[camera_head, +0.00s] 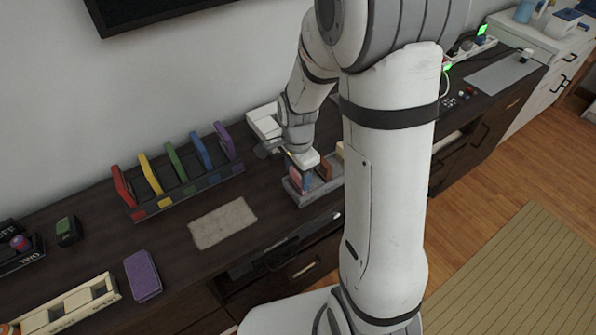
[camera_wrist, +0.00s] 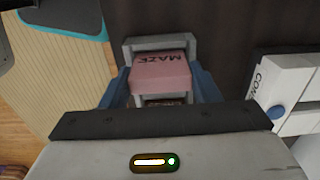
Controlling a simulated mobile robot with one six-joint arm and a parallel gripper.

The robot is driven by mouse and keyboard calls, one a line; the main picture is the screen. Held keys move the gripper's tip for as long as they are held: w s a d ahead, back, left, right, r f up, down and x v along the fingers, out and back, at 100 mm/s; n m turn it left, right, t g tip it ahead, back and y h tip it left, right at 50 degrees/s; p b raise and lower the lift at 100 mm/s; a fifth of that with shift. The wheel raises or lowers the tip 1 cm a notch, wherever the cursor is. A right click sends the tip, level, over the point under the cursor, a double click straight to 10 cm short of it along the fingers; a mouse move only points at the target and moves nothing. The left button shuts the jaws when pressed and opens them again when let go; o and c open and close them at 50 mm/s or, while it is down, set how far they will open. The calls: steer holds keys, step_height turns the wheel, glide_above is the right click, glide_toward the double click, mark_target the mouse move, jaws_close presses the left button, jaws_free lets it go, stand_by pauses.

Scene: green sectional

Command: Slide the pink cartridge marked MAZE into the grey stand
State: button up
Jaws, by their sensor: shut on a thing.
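The pink cartridge (camera_wrist: 160,75) reads MAZE, upside down in the wrist view. My gripper (camera_wrist: 163,84) is shut on it, with a blue finger on each side. In the head view my gripper (camera_head: 300,168) is low over the grey stand (camera_head: 305,197), with the pink cartridge (camera_head: 295,183) under it. In the wrist view the stand (camera_wrist: 158,42) frames the cartridge from behind. The cartridge is over or in a place of the stand; its lower edge is hidden, so I cannot tell how deep it sits. A brown cartridge (camera_head: 324,168) stands in the stand beside it.
A white console (camera_wrist: 290,85) lies close to the stand. A dark rack (camera_head: 185,194) with several coloured cartridges stands to the left. A beige cloth (camera_head: 223,222) and a purple block (camera_head: 142,275) lie on the dark cabinet top. My arm hides part of the cabinet.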

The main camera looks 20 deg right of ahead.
steer(key=shift+f, duration=0.3)
steer(key=o, duration=1)
steer(key=shift+o, duration=0.2)
steer(key=shift+r, duration=0.1)
step_height(320, 180, up, 8)
steer(key=shift+f, duration=0.25)
steer(key=shift+r, duration=0.15)
